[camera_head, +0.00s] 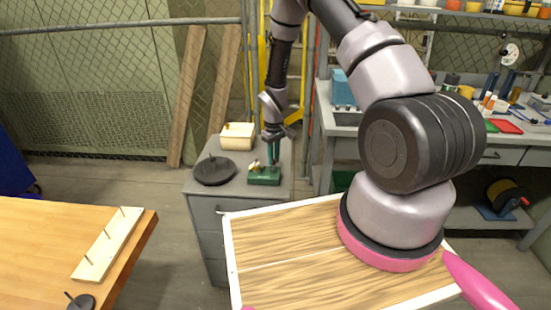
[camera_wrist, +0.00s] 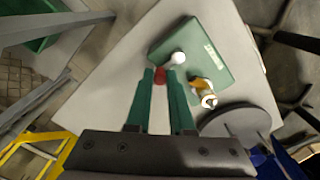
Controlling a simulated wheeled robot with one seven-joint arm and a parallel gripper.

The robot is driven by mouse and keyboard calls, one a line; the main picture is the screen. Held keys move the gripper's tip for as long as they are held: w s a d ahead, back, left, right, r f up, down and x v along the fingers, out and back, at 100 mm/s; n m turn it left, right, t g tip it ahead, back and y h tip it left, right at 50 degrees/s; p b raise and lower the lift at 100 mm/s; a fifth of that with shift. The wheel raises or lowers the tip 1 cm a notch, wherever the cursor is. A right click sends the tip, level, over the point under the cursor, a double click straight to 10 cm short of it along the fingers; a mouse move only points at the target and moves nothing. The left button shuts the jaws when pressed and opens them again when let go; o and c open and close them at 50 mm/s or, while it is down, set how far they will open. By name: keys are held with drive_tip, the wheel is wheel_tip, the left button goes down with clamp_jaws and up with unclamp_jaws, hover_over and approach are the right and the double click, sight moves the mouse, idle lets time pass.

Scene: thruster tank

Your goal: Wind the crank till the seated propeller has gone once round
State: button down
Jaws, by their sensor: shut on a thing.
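The green thruster box (camera_head: 264,180) stands on the grey cabinet top; it also shows in the wrist view (camera_wrist: 210,45). A brass-coloured propeller (camera_head: 254,167) sits at its left side, and in the wrist view it shows with a pale round end (camera_wrist: 205,93). My gripper (camera_head: 272,160) reaches down to the box from above. In the wrist view its two green fingers (camera_wrist: 161,76) are closed around a small red knob (camera_wrist: 160,75), which looks like the crank's handle. The crank's arm is mostly hidden.
A dark round disc (camera_head: 214,171) lies left of the box, and a cream box (camera_head: 237,135) stands behind. A wooden table (camera_head: 40,240) with a pegged board (camera_head: 108,243) is at the left. A cluttered workbench (camera_head: 505,140) stands at the right.

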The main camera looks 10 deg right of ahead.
drive_tip(key=shift+w+a+n, duration=0.1)
drive_tip(key=shift+a+n, duration=0.05)
drive_tip(key=shift+n, duration=0.45)
drive_tip(key=c, duration=0.8)
unclamp_jaws()
wheel_tip(320, 180, up, 11)
